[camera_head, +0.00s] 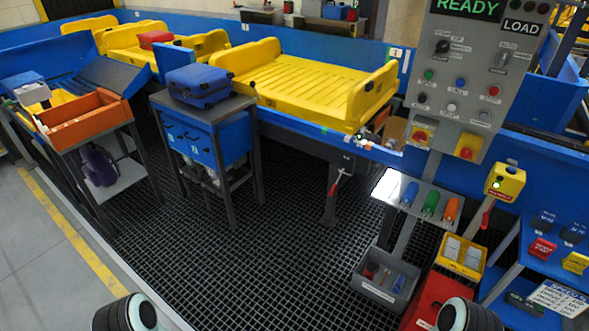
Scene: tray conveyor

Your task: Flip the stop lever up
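A red-handled lever (335,186) hangs down from a dark bracket under the front edge of the yellow conveyor tray, in the middle of the head view. I cannot read which of the two is the stop lever. Only rounded dark parts of my arms show at the bottom left and bottom right edges. Neither gripper is in view, and both arms are far from the levers.
A grey control panel (470,75) reading READY and LOAD stands at the upper right. Below it are a tilted tool shelf (388,186), a grey bin (384,284) and a red box (431,297). A blue suitcase (198,84) lies on a stand. The black grid floor (262,255) is clear.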

